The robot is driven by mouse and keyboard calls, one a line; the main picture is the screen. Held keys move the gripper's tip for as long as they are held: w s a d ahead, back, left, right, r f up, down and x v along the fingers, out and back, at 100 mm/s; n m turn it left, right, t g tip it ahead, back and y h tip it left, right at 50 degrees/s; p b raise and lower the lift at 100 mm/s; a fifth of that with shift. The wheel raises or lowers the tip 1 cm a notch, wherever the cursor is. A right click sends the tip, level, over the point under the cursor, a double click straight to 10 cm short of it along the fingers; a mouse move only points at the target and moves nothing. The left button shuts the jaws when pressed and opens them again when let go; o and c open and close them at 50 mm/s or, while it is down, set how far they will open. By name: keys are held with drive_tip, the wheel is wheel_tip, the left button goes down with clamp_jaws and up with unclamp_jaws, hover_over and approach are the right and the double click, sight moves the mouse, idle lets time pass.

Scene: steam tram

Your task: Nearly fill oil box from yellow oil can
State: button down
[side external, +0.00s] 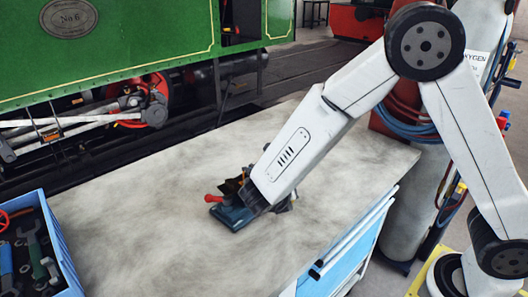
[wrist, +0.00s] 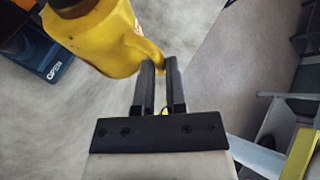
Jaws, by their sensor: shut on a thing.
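The yellow oil can (wrist: 95,38) fills the upper left of the wrist view, with its handle (wrist: 145,47) between the fingers of my gripper (wrist: 161,68). My gripper is shut on that handle. The can's spout and tilt are not clear in this view. A dark blue box, which looks like the oil box (side external: 232,216), stands on the worktop under the end of my arm, with a red knob or lever at its left. My arm hides the can in the side view.
The grey worktop (side external: 140,215) is mostly clear around the box. A blue crate (side external: 62,240) of tools stands at the left front. The green tram (side external: 120,50) stands behind the bench. A grey gas cylinder (side external: 405,215) and blue drawers (side external: 350,250) are at the right.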

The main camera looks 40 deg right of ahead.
drive_tip(key=shift+w+r, duration=0.1)
drive_tip(key=shift+r, duration=0.1)
drive_tip(key=shift+w+r+g, duration=0.1)
drive_tip(key=shift+r+g, duration=0.2)
drive_tip(key=shift+r, duration=0.3)
drive_tip(key=shift+f, duration=0.6)
idle(4.8)
drive_tip(key=shift+s+f, duration=0.2)
drive_tip(key=shift+f, duration=0.05)
drive_tip(key=shift+r, duration=0.2)
idle(0.8)
drive_tip(key=shift+w+r, duration=0.15)
drive_tip(key=shift+r, duration=0.15)
